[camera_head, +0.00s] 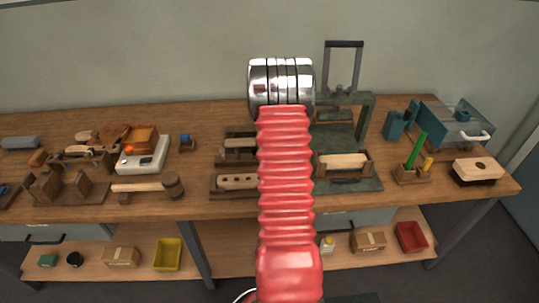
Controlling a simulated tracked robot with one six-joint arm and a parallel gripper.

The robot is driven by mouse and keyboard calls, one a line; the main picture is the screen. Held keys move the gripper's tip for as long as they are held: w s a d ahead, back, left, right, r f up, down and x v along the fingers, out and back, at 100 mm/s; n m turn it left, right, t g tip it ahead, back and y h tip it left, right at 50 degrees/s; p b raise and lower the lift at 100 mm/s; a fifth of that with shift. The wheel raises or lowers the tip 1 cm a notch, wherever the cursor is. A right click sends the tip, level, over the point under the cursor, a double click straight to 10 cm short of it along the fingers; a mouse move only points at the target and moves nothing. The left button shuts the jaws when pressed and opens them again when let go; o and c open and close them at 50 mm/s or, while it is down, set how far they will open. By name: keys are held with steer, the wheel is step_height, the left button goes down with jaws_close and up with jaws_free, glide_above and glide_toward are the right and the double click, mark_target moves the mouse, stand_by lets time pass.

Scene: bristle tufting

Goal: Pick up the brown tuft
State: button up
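I cannot pick out a brown tuft with certainty; several small brown items lie on the wooden bench (215,205) and are too small to tell apart. A pale block with dark holes (237,181) sits in a wooden holder left of my arm. Another pale block (343,161) sits in the dark green press (365,183) right of my arm. My red ribbed arm with silver rings rises through the middle of the view and hides part of the bench. My gripper's fingers do not show.
Bins sit below.

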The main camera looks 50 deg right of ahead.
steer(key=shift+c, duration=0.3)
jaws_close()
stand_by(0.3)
